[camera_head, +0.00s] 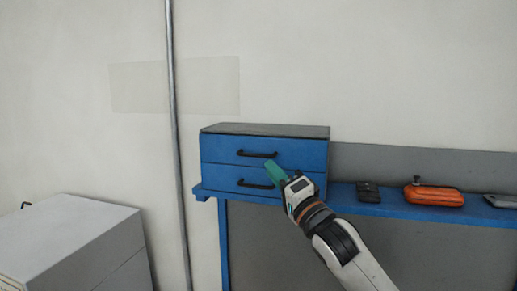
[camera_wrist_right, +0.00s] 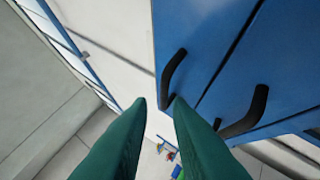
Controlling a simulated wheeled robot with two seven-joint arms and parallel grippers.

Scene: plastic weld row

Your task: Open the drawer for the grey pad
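A blue two-drawer cabinet (camera_head: 222,150) with a grey top stands on a blue bench. The upper drawer has a black handle (camera_head: 256,154) and the lower drawer has another (camera_head: 254,184). Both drawers look closed. My right gripper (camera_head: 272,168) is in front of the cabinet, near the right ends of both handles. In the right wrist view its green fingers (camera_wrist_right: 158,104) are apart with nothing between them. One black handle (camera_wrist_right: 173,78) shows just beyond the right-hand fingertip; contact cannot be told. I cannot identify a grey pad for certain. My left gripper is out of view.
On the blue bench (camera_head: 398,208) to the right lie a small black item (camera_head: 368,192), an orange case (camera_head: 433,195) and a grey item (camera_head: 501,201) at the picture's edge. A grey cabinet (camera_head: 75,245) stands at lower left. A vertical pipe (camera_head: 175,120) runs up the wall.

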